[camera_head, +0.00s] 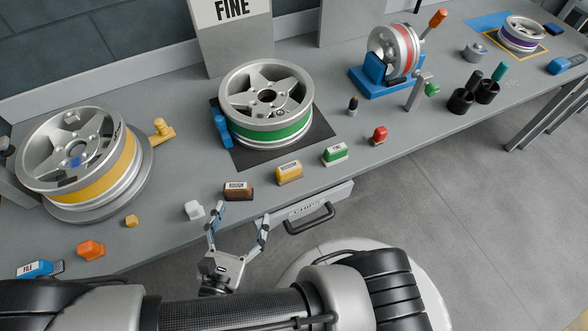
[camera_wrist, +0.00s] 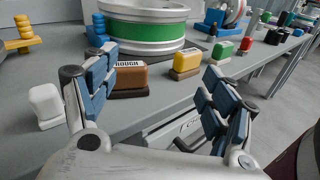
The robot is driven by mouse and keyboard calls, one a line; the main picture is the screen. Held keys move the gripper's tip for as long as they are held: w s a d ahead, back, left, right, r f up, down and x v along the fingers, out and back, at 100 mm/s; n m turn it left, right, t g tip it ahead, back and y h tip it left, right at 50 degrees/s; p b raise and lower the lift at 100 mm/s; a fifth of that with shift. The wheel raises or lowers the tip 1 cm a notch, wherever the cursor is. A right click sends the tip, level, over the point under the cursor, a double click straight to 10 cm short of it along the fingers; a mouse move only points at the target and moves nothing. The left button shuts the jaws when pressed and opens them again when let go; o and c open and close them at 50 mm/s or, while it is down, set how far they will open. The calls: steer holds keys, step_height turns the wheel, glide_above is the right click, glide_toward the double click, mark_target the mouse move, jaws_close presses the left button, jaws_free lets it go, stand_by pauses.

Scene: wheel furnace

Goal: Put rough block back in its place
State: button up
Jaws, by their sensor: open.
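The rough block (camera_head: 238,191) is a brown block with a white label reading ROUGH on top, on a dark brown base. It stands on the grey bench near the front edge, left of a yellow block (camera_head: 289,172) and a green block (camera_head: 335,152). My gripper (camera_head: 242,214) is open and empty just in front of it, at the bench edge. In the wrist view the rough block (camera_wrist: 129,79) shows between the fingers, beyond the fingertips and nearer the left finger, which hides part of its left side. No contact shows.
A white block (camera_head: 195,210) stands close left of the rough block. A green-banded wheel (camera_head: 266,131) on a dark mat lies behind. A drawer handle (camera_head: 309,218) juts from the front. A red block (camera_head: 379,135) stands farther right. A yellow-banded wheel (camera_head: 90,187) is at left.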

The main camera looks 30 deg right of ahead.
steer(key=s+d+r+m+g+y, duration=0.2)
steer(key=s+d+r+m+g, duration=0.2)
steer(key=d+r+m+g, duration=0.9)
step_height(320, 180, up, 9)
steer(key=s+a+m+t+y, duration=0.1)
steer(key=m+t+y, duration=0.3)
steer(key=m+y, duration=0.4)
steer(key=s+m, duration=0.1)
steer(key=m, duration=0.4)
steer(key=shift+m+y, duration=0.4)
